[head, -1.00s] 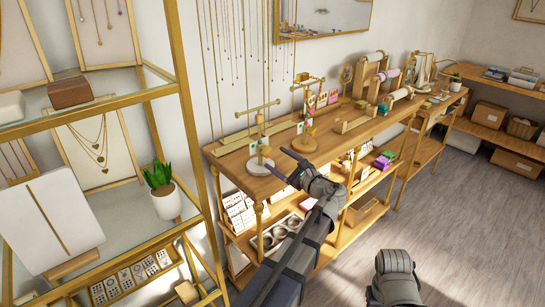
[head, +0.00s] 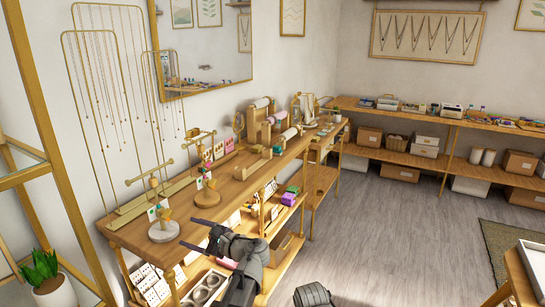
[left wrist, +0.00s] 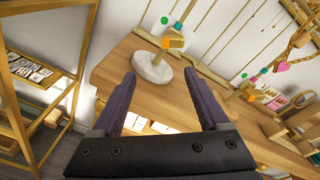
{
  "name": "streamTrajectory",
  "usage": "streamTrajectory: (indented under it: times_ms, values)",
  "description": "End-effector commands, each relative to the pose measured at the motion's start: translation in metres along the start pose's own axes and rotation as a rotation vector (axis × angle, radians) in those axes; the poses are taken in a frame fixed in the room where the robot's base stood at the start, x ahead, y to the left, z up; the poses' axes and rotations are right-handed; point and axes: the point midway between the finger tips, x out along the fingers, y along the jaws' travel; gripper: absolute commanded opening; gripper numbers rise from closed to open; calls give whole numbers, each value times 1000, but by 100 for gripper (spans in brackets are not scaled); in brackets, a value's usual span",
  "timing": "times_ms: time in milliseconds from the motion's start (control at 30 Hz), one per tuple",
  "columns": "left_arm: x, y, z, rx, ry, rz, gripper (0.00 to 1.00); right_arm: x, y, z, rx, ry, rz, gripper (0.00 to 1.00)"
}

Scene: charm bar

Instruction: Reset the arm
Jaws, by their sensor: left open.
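My left gripper (head: 188,231) is open and empty. Its two dark fingers point left at the front edge of the wooden display table (head: 128,236). In the left wrist view the gripper (left wrist: 159,75) has its purple-grey fingers spread apart, with wooden tabletop between and beyond them. A display stand with a round pale base (head: 163,232) is just beyond the fingertips; its base also shows in the left wrist view (left wrist: 150,72). I cannot tell how large the gap to it is. A grey rounded part of my own body shows at the bottom of the head view. My right gripper is not in view.
A second stand with a round base (head: 206,198) and bracelet rolls (head: 262,110) stand farther along the table. Shelves below hold cards and boxes. A potted plant (head: 45,277) is at lower left. The grey floor (head: 390,225) is open to the right.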

Motion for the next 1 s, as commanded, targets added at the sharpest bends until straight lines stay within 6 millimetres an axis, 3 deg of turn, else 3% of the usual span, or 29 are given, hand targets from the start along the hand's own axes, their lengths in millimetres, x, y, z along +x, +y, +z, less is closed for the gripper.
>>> streamTrajectory:
  times_ms: [167, 267, 400, 600, 700, 800, 1000]
  values:
    - [-46, 56, -29, -292, 239, 239, 78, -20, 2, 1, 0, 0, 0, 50]
    - [-86, 90, -50, -456, 364, 434, 78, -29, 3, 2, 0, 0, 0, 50]
    - [-153, 132, -71, -633, 492, 735, 78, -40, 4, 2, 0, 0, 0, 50]
    - [-238, 171, -78, -758, 564, 1104, 78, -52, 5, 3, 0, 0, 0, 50]
    - [-265, 180, -77, -779, 569, 1219, 78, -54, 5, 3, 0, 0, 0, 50]
    - [-280, 185, -76, -788, 569, 1284, 78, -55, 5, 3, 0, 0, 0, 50]
    - [-285, 187, -76, -790, 568, 1310, 78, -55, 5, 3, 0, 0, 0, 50]
